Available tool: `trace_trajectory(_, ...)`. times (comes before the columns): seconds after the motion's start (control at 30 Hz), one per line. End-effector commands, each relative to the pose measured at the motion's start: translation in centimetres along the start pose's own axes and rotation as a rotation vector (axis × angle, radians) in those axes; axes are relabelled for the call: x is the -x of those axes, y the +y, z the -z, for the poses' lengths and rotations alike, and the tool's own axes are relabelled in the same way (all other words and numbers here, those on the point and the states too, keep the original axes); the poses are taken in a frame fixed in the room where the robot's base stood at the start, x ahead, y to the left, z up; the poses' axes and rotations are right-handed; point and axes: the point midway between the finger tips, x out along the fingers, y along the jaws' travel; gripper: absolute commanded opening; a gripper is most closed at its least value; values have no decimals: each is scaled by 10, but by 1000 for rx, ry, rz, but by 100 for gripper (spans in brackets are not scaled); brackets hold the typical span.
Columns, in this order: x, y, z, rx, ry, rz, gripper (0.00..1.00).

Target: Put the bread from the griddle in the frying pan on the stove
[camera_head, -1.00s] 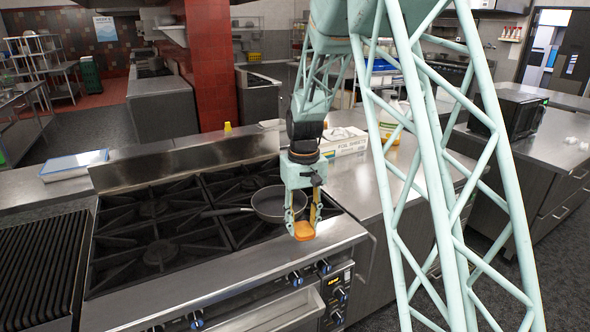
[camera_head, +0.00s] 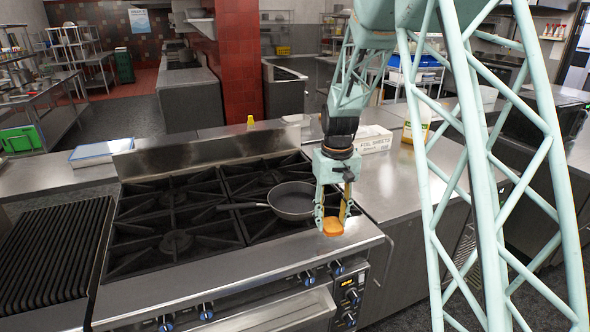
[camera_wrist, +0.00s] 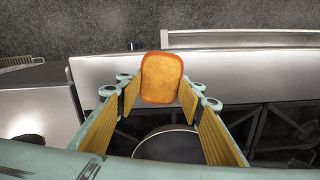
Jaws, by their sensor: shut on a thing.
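My gripper (camera_head: 334,224) is shut on a slice of toasted bread (camera_head: 333,227). The bread also shows between the fingertips in the wrist view (camera_wrist: 162,78). It is held over the front steel edge of the stove (camera_head: 240,262), in front of and to the right of the frying pan. The dark frying pan (camera_head: 290,203) sits on the right burners with its handle pointing left. In the wrist view part of the pan (camera_wrist: 168,146) shows below the bread, between the fingers. The ribbed griddle (camera_head: 50,255) is at the far left and looks empty.
The stove grates (camera_head: 172,240) left of the pan are clear. A steel counter (camera_head: 420,180) lies to the right, with a foil sheets box (camera_head: 373,139) and a yellow-labelled bottle (camera_head: 416,124). A white-and-blue tray (camera_head: 100,152) is behind the griddle.

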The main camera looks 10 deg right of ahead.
Motion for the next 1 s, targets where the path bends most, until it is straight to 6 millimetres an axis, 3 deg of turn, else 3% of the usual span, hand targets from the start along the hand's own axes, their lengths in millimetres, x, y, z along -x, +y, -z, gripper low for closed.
trace_trajectory(0.37, 13, -6, 24, 92, 0, 0, 26)
trace_trajectory(1.0, 47, -29, 110, 450, 0, 0, 26)
